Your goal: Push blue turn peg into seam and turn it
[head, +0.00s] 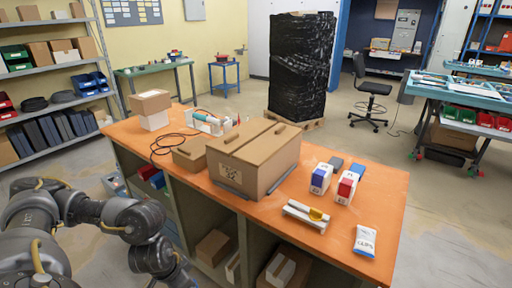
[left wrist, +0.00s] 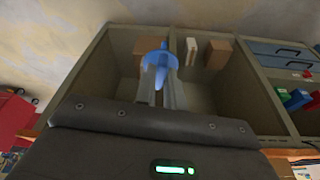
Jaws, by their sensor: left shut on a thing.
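The blue turn peg (left wrist: 160,58) shows in the left wrist view, between the fingertips of my left gripper (left wrist: 160,75), which is shut on it. The open compartments of the workbench show behind it, and the peg looks clear of everything else. In the head view my left arm is at the lower left, but its gripper and the peg are out of frame. A large brown box (head: 240,172) stands on the orange workbench, with a seam line running between its two lid halves. My right gripper is in neither view.
On the workbench (head: 345,258) are a blue-and-white box (head: 320,181), a red-and-white box (head: 345,190), a grey rail piece with a yellow part (head: 307,213) and a white packet (head: 365,241). A smaller brown box (head: 190,154) stands left of the large one.

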